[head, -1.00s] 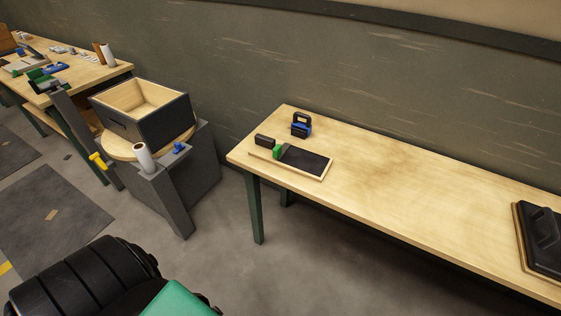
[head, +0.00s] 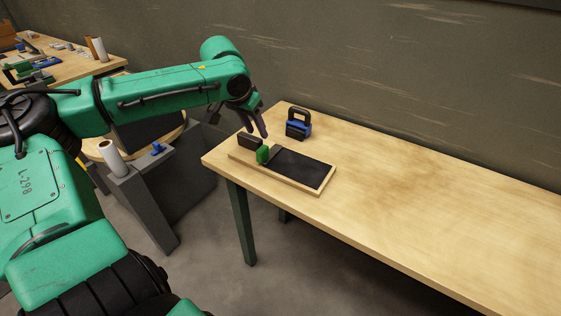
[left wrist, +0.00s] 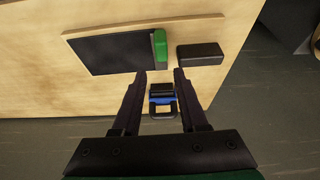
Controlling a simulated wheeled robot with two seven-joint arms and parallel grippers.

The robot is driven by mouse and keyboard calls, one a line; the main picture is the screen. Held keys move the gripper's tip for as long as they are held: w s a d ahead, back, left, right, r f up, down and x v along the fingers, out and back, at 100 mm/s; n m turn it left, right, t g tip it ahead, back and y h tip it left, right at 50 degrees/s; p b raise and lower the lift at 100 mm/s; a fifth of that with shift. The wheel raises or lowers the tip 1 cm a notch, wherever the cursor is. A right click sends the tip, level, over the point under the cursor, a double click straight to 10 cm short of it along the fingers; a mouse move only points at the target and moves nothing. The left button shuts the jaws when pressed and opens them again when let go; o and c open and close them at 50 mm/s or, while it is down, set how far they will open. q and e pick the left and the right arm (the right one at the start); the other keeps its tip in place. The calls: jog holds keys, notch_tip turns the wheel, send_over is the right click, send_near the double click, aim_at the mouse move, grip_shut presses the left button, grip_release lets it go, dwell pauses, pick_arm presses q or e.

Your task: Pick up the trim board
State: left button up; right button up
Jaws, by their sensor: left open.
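The trim board (head: 246,159) is a thin, light wooden board lying flat near the left end of the long table. It carries a dark flat pad (head: 303,166) and an upright green block (head: 262,155). It also shows at the top of the left wrist view, where I see its pale rim (left wrist: 190,22). My left gripper (head: 256,128) is open and empty, above the table behind the green end of the board, not touching it. In the left wrist view its two fingers (left wrist: 160,72) are spread, with the board beyond their tips.
A black and blue tool with a loop handle (head: 298,126) stands behind the board, and appears between my fingers in the left wrist view (left wrist: 163,97). The table (head: 430,200) is clear to the right.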

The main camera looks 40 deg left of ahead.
aim_at(264, 146)
pick_arm(q)
jog(key=x, duration=1)
jog(key=shift+w+a+f, duration=0.2)
jog(key=shift+f, duration=0.15)
grip_shut()
jog(key=shift+r, duration=0.15)
dwell(0.5)
